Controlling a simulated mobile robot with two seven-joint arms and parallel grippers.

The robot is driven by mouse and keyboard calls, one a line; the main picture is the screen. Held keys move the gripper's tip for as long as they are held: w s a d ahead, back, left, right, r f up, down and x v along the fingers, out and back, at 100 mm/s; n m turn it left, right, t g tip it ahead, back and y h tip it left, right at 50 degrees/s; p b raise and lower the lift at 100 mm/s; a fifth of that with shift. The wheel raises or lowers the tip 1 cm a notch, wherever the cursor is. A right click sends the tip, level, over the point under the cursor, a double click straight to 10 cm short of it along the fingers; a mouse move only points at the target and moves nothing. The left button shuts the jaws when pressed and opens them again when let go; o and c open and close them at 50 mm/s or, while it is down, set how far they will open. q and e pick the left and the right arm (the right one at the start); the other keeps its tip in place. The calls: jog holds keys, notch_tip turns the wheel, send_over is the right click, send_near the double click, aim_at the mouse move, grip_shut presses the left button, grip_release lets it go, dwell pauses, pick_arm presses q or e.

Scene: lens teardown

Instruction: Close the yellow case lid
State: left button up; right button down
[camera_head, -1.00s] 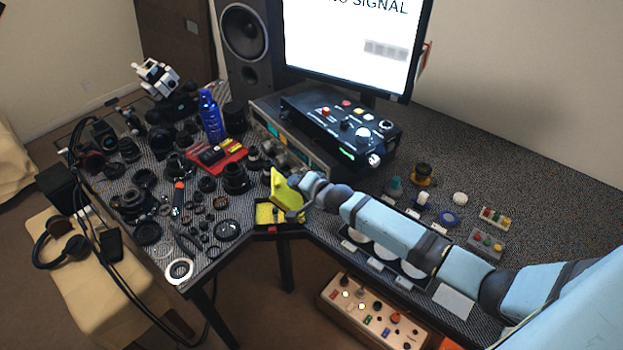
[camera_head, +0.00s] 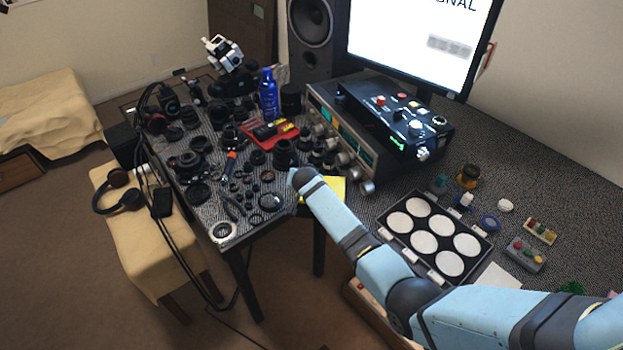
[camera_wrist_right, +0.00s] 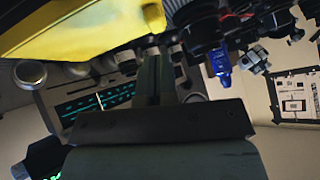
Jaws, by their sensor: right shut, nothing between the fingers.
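The yellow case (camera_head: 336,186) is at the table's front edge, partly hidden behind my right arm. Only a yellow patch of it shows in the head view, so I cannot tell how far its lid is shut. In the right wrist view a yellow panel (camera_wrist_right: 85,28) of the case fills the upper left, very close. My right gripper (camera_wrist_right: 153,72) is shut and empty, close beside that panel; whether it touches is unclear. In the head view the end of my right arm hides its fingers. My left gripper is out of view.
A black tray with white discs (camera_head: 437,237) lies right of my arm. Lens parts crowd the table's left side, with a red tray (camera_head: 270,134) and blue bottle (camera_head: 269,97) behind. An instrument box (camera_head: 345,135) stands behind the case.

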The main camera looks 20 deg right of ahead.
jog(key=shift+w+a+f+h+b, duration=0.1)
jog(key=shift+a+f+h+b, duration=0.1)
jog(key=shift+f+b, duration=0.3)
jog(key=shift+w+a+f+h+b, duration=0.1)
jog(key=shift+a+f+h+b, duration=0.15)
jog(key=shift+f, duration=0.3)
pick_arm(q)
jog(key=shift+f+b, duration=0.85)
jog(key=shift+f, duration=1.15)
pick_arm(e)
jog(key=shift+a+f, duration=0.2)
jog(key=shift+f, duration=0.45)
